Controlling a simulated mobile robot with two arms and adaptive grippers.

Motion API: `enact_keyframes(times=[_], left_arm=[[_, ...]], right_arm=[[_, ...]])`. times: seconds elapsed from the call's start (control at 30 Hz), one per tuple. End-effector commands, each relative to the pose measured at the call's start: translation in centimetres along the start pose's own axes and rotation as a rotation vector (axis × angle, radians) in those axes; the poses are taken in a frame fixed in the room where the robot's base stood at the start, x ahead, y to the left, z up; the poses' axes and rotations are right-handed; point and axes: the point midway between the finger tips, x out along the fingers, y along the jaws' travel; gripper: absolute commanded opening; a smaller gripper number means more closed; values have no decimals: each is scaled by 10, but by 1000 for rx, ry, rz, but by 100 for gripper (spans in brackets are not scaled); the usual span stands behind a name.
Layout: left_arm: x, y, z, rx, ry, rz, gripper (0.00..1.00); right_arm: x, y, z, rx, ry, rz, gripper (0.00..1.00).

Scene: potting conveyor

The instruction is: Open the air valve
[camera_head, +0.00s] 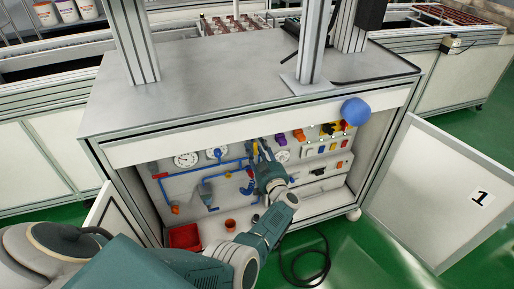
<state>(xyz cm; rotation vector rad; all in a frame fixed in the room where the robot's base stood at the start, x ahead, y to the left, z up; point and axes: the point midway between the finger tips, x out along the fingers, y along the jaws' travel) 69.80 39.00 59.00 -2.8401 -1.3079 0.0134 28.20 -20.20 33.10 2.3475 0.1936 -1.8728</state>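An open cabinet under a grey worktop holds a panel (225,168) with blue pipes (205,177), round gauges and small valve handles. A small yellow part (255,147) shows on the panel beside my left gripper (262,149), and a purple part (280,139) is just to its right. I cannot tell which part is the air valve. My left gripper reaches into the cabinet, with its fingertips close to the panel near the yellow part. Its fingers are too small and partly hidden to show whether they touch or grip anything. My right gripper is not in view.
The cabinet's right door (441,195), marked 1, stands wide open. A blue rounded object (355,111) is at the worktop's front edge. A red bin (184,237) sits on the cabinet floor. A black cable (308,262) lies on the green floor. Metal posts rise from the worktop.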

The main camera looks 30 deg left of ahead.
Motion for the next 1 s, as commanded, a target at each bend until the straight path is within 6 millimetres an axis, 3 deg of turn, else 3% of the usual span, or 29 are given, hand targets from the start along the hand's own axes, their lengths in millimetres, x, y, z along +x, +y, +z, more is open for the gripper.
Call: enact_keyframes(times=[0.3, 0.47, 0.8, 1.0], left_arm=[[1, -1, -1, -16, 2, -1, 39], [0, -5, 2, -133, 4, 1, 39], [0, -20, 11, -629, 5, 3, 39], [0, -25, 14, -836, 4, 2, 39]], right_arm=[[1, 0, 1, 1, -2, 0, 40], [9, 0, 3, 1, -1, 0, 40], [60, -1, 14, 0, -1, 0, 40], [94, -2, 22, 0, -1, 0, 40]])
